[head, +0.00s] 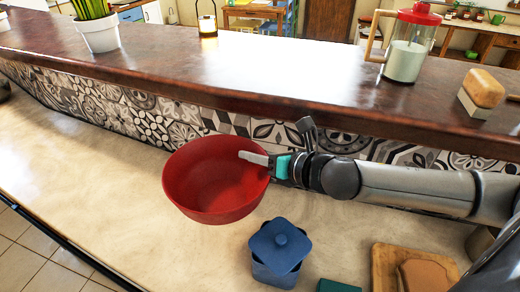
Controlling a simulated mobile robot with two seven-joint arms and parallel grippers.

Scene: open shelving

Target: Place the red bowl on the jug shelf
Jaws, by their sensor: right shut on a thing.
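The red bowl (205,185) is in the middle of the head view, upright or slightly tilted, and appears held above the beige lower counter. My right gripper (258,160) comes in from the right and is shut on the bowl's right rim. The jug (406,58), clear with a red lid and a pale handle, stands on the dark wooden upper shelf (270,80) at the right. The bowl is in front of and below this shelf's edge. My left gripper is not in view.
On the upper shelf are a potted plant (100,32), a lantern (207,22) and a wooden-topped block (482,92); its middle is clear. A blue lidded container (279,250) stands on the lower counter near the bowl. Wooden boards (388,262) lie at the lower right.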

